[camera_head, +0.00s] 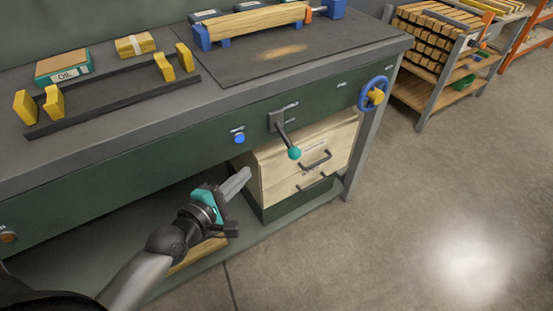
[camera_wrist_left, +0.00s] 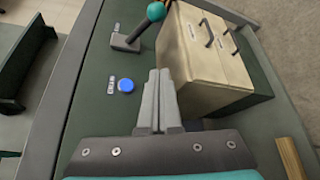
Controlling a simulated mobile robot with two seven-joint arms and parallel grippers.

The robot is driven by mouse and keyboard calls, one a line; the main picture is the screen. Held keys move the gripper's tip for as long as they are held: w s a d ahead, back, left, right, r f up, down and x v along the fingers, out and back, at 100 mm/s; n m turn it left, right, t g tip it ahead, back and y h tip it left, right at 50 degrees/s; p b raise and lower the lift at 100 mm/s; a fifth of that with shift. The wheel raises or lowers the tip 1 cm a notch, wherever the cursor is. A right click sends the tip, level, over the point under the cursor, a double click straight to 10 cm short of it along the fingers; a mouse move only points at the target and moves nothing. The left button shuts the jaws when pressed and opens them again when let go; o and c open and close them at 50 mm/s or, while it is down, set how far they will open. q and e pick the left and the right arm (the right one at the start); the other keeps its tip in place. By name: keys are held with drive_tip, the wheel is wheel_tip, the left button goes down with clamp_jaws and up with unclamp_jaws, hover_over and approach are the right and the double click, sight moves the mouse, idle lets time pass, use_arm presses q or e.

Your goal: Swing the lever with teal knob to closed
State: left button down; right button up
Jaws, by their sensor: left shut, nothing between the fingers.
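The lever (camera_head: 281,130) is mounted on the green front panel of the workbench. Its arm slants down and to the right and ends in a teal knob (camera_head: 294,153). The lever base (camera_wrist_left: 123,42) and the teal knob (camera_wrist_left: 156,11) also show at the top of the left wrist view. My left gripper (camera_head: 247,172) is shut and empty, below and to the left of the knob, apart from it. In the left wrist view its fingers (camera_wrist_left: 159,80) point toward the panel and drawers. My right gripper is not in view.
A blue button (camera_head: 239,138) sits left of the lever. A blue handwheel (camera_head: 374,94) with a yellow hub is at the right end. A wooden drawer unit (camera_head: 300,160) stands under the bench, close behind the knob. The floor (camera_head: 420,220) at the right is clear.

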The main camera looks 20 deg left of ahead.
sight(288, 142)
use_arm(q)
drive_tip(key=w+d+b, duration=0.3)
drive_tip(key=w+d, duration=0.2)
drive_tip(key=w, duration=0.3)
drive_tip(key=shift+w+f, duration=0.15)
drive_tip(key=shift+f, duration=0.15)
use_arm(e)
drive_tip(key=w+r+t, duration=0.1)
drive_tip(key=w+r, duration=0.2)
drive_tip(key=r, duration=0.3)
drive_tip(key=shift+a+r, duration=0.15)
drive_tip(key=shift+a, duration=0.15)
use_arm(q)
drive_tip(key=shift+d, duration=0.1)
drive_tip(key=shift+r, duration=0.1)
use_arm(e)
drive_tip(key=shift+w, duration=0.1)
